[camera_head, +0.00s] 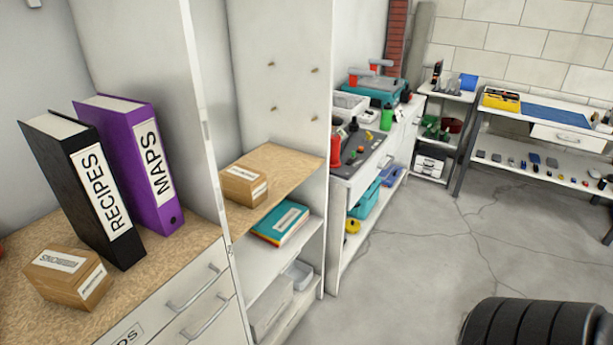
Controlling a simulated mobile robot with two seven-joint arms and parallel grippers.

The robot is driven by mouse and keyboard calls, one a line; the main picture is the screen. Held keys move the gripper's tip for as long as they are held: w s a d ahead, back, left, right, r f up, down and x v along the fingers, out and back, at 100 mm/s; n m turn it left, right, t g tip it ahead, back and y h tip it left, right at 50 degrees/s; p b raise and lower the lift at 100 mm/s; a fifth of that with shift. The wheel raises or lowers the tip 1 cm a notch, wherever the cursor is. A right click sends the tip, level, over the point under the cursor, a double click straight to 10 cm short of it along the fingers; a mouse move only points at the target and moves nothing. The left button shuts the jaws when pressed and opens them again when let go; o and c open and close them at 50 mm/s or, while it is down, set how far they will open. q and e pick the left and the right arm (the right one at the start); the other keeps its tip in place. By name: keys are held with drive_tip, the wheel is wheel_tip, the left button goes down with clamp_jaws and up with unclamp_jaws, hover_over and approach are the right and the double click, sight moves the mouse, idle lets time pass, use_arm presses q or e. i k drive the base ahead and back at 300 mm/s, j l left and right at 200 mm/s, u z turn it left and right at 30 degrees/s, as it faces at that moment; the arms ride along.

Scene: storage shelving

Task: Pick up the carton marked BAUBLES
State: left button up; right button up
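Two small brown cartons are in view. The nearer carton (69,278) sits on the wood-topped cabinet at the lower left, in front of the binders. Its white label appears upside down and I cannot read it surely. The other carton (243,185) sits on a wooden shelf (283,161) in the middle bay. Its label is too small to read, so I cannot tell which carton is marked BAUBLES. Neither of my grippers is in view.
A black RECIPES binder (88,190) and a purple MAPS binder (134,165) stand behind the near carton. A white upright panel (205,110) separates the bays. A teal book (280,222) lies below the far carton. Black ribbed tyres (535,322) lie at lower right; the central floor is clear.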

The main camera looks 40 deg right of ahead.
sight(246, 186)
drive_tip(key=i+j+z, duration=0.15)
drive_tip(key=z, duration=1.1)
drive_tip(key=j, duration=0.2)
drive_tip(key=i+j, duration=0.15)
drive_tip(key=j+z, duration=0.05)
drive_tip(key=j, duration=0.05)
